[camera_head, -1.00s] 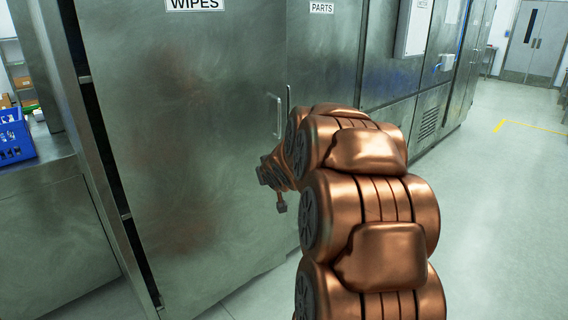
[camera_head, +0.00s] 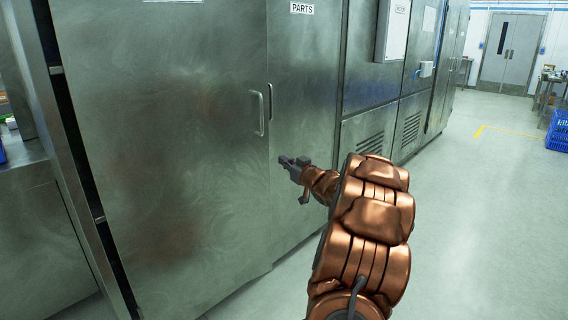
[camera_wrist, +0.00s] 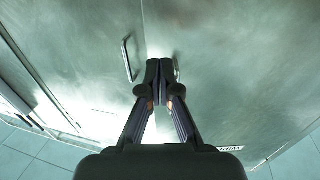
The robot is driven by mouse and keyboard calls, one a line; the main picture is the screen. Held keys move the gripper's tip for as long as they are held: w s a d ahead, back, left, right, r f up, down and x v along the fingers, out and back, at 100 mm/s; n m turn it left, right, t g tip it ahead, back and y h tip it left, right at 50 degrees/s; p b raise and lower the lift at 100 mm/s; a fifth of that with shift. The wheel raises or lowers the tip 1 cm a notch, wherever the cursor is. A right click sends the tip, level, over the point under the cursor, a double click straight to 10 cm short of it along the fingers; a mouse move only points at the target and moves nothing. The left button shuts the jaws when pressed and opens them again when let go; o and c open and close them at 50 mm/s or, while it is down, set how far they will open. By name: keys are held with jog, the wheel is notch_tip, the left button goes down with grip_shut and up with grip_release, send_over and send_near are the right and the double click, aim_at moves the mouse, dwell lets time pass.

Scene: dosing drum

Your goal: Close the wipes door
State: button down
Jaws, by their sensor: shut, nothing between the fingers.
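The wipes door (camera_head: 165,150) is the large steel door at left in the head view. Its label is cut off at the top edge. Its upright handle (camera_head: 259,113) is near its right edge, and its face looks flush or nearly flush with the parts door beside it; a small gap cannot be ruled out. My gripper (camera_head: 284,160) is below and right of the handle, in front of the parts door near the seam. In the wrist view, my gripper (camera_wrist: 160,72) has its fingers together and empty, facing the steel fronts. Contact cannot be told.
The parts door (camera_head: 303,90) adjoins on the right, with vented cabinets (camera_head: 368,140) beyond. A steel counter (camera_head: 30,195) stands at far left. A blue crate (camera_head: 558,132) is at far right. The floor (camera_head: 470,220) on the right is clear.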

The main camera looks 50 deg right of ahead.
aim_at(263, 148)
jog(key=x, duration=1.1)
jog(key=shift+w+b, duration=0.25)
jog(key=shift+b, duration=0.15)
jog(key=shift+d+r, duration=0.1)
